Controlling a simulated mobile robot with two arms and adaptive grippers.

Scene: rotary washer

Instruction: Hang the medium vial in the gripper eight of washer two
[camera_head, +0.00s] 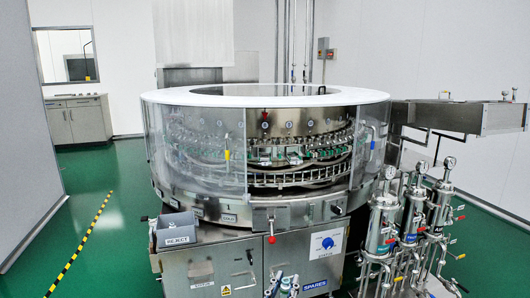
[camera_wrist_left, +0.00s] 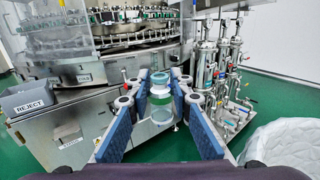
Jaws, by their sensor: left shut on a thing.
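My left gripper (camera_head: 282,287) shows at the bottom edge of the head view, in front of the washer cabinet. In the left wrist view, its blue-padded fingers (camera_wrist_left: 160,88) are shut on a clear glass vial (camera_wrist_left: 160,106), which looks upright, with green showing through it. The vial's size cannot be judged. A rotary washer (camera_head: 297,212) stands ahead, with a ring of vial grippers (camera_head: 290,154) inside its clear guard. Small round tags above the ring are too small to read, so gripper eight cannot be picked out. My right gripper is not in view.
A grey REJECT bin (camera_head: 175,230) hangs at the washer's front left. Steel filter housings (camera_head: 412,215) with gauges and pipes stand at the right. A SPARES label (camera_head: 314,286) is on the cabinet front. A clear guard panel (camera_head: 205,165) covers the ring's left part. Green floor is open at left.

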